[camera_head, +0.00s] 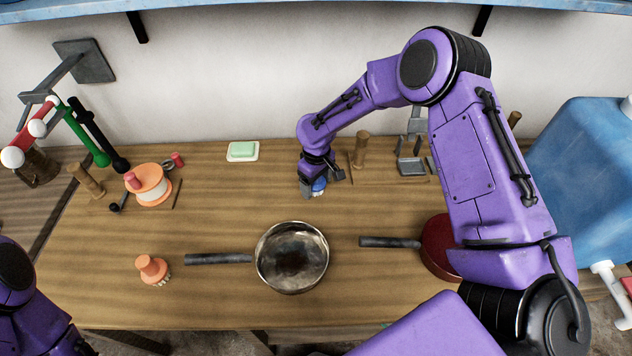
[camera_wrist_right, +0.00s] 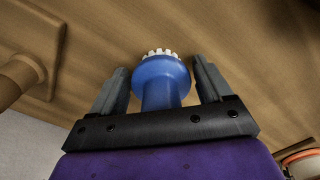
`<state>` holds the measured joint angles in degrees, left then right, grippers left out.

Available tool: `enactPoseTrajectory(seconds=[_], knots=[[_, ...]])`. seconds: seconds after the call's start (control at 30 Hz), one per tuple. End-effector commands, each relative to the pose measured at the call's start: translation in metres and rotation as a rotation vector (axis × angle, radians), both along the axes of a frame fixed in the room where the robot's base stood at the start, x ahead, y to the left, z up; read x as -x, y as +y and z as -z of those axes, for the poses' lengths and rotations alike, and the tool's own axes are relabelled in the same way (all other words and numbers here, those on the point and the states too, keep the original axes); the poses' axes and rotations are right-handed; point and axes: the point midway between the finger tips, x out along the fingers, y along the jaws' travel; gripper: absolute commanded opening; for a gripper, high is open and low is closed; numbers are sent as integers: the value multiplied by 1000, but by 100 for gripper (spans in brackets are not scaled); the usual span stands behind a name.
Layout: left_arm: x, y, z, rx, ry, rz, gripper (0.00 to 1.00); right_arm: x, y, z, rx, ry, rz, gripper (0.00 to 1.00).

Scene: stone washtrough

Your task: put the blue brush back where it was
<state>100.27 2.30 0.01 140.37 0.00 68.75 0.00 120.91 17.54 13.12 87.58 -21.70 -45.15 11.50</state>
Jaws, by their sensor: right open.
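The blue brush (camera_head: 319,185) is on the wooden counter behind the steel pan, mostly hidden by my right gripper (camera_head: 315,190). In the right wrist view the blue brush (camera_wrist_right: 162,82) shows its rounded blue body and pale bristles. It lies between the two fingers of my right gripper (camera_wrist_right: 162,85). The fingers are open, with a visible gap on each side of the brush. The bristles face the wood. My left arm shows at the lower left of the head view, but its gripper does not show.
A steel pan (camera_head: 292,258) stands in front, and an orange brush (camera_head: 152,268) is left of it. A red pan (camera_head: 440,250) is partly behind my right arm. Green soap (camera_head: 242,150) lies at the back. A wooden post (camera_head: 361,148) stands just right of the gripper.

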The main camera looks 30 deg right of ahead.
Motion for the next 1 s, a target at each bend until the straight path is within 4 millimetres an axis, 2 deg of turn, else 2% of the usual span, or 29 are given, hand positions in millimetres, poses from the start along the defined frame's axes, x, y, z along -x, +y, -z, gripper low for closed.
enactPoseTrajectory(seconds=[0.17, 0.4, 0.6, 0.73, 1.0], knots=[[0, 0, 2, 0, 0, 0, 64, -2, 0, -15, -1, -5, 0, 79], [0, 0, 9, 0, 0, 0, 64, -2, 0, -76, -1, -5, 1, 79], [0, 0, 12, 0, 0, 0, 64, -1, 0, -114, 0, -2, 1, 79], [0, 0, 12, 0, 0, 0, 64, 0, 0, -123, -1, 0, 1, 79], [0, 0, 12, 0, 0, 0, 64, 0, 0, -123, -1, 0, 1, 79]])
